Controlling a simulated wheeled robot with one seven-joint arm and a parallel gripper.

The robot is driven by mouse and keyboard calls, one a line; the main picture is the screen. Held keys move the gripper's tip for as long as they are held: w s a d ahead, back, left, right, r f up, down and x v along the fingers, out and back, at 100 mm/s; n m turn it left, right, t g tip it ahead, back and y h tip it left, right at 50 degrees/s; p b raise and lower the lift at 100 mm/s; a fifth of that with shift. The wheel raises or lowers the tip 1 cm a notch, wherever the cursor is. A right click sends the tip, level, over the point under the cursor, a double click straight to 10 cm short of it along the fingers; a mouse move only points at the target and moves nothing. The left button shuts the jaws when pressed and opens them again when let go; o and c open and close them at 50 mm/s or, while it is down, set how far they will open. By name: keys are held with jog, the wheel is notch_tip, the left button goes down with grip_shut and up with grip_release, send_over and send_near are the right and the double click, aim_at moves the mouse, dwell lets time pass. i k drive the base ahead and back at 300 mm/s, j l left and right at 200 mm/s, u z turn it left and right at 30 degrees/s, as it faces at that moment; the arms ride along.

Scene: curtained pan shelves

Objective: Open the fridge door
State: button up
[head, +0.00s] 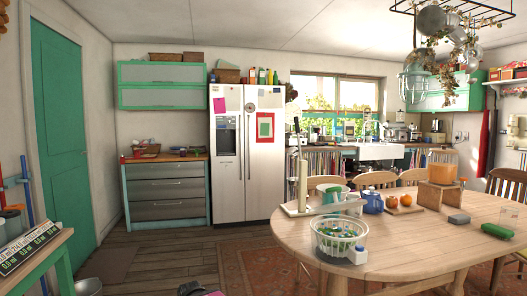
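The fridge (247,155) is a tall white two-door unit against the back wall, left of the window. Its left door (227,185) is narrower and has a dark dispenser panel. Its right door (265,185) carries a red-framed sheet and papers. Two upright handles run beside the middle seam. Both doors look shut. My gripper is not seen in this view, so nothing of it shows near the fridge.
A round wooden table (400,250) with a bowl and other items fills the right foreground. A drawer cabinet (166,190) stands left of the fridge. Bare wooden floor (165,250) and a red rug (255,265) lie before them. A small dark thing at the bottom edge is unclear.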

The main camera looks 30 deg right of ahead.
aim_at(265, 124)
jog(key=i, duration=0.35)
jog(key=i+z, duration=0.15)
jog(key=i, duration=0.4)
jog(key=i+z, duration=0.15)
jog(key=i, duration=0.45)
jog(key=i+j+z, duration=0.1)
jog(key=i, duration=0.45)
jog(key=i+z, duration=0.25)
jog(key=i, duration=0.65)
jog(key=i+j+z, duration=0.2)
jog(key=i, duration=0.65)
jog(key=i+l+z, duration=0.2)
jog(key=i+z, duration=0.25)
jog(key=i, duration=0.2)
jog(key=i+z, duration=0.45)
jog(key=i, duration=0.2)
jog(key=i+j+z, duration=0.3)
jog(key=i+z, duration=0.15)
jog(key=i, duration=0.15)
